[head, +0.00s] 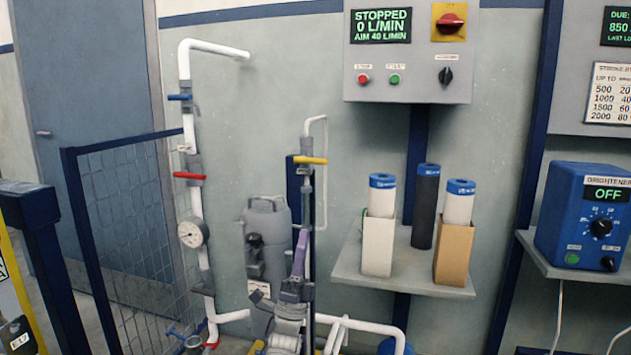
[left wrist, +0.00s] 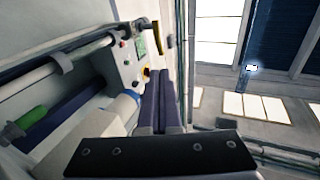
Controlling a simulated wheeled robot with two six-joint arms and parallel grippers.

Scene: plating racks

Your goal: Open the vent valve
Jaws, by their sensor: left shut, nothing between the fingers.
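A valve with a yellow lever (head: 311,160) sits near the top of a thin upright pipe that bends over in a white gooseneck (head: 317,120). The lever lies about level, crosswise to the pipe. No readable label shows which valve is the vent valve. My left gripper (head: 302,236) points upward in the head view, below the yellow lever and in front of the pipe. A clear gap shows between its tips and the lever. In the left wrist view its two dark fingers (left wrist: 163,100) lie side by side, shut and empty. My right gripper is not in view.
A white pipe at left carries a blue-handled valve (head: 180,97), a red-handled valve (head: 189,175) and a gauge (head: 193,233). A grey housing (head: 268,240) stands behind my gripper. A shelf (head: 352,268) with cartridges is at right, under a control box (head: 408,80) reading STOPPED, 0 L/MIN.

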